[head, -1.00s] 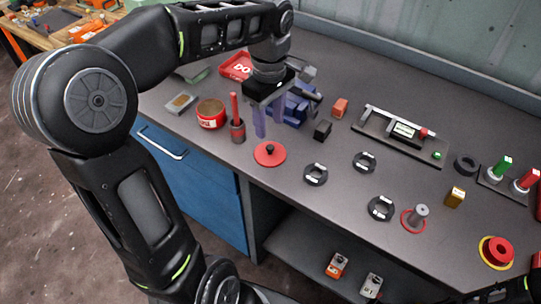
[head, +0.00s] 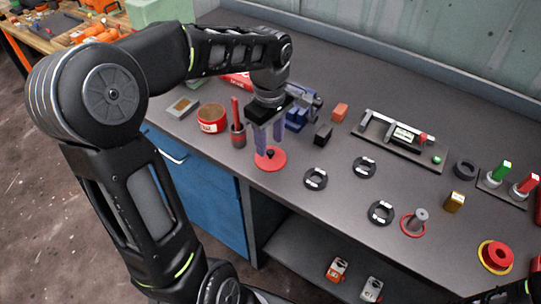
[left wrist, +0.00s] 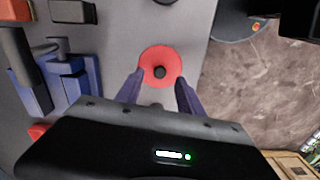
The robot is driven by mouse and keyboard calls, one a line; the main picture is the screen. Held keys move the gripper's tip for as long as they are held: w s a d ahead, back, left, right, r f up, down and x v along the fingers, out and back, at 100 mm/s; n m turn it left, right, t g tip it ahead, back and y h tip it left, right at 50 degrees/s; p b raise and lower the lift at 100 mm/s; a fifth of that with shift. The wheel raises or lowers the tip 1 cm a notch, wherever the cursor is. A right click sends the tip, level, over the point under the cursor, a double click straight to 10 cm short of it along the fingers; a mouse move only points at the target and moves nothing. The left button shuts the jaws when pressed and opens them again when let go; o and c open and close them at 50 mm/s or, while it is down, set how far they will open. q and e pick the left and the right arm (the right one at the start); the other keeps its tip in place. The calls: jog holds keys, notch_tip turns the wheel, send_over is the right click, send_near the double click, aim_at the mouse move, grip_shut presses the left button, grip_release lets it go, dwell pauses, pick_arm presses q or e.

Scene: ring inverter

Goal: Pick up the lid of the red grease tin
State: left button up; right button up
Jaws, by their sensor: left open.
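The red lid (head: 271,161) lies flat on the grey workbench near its front edge, with a black knob on top. It also shows in the left wrist view (left wrist: 161,55), with the knob at its middle. The red grease tin (head: 211,119) stands apart from it, to the left, with its brown contents uncovered. My left gripper (head: 269,150) is open and points down just above the lid. In the left wrist view its two fingers (left wrist: 158,90) are spread, the lid showing between and beyond their tips. Nothing is held. My right gripper is not clearly seen.
Black rings (head: 316,178) lie to the right. The bench's front edge is close to the lid.

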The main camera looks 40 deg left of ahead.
aim_at(270, 155)
pick_arm(q)
jog(key=shift+f, duration=1.4)
jog(key=shift+c, duration=0.2)
grip_shut()
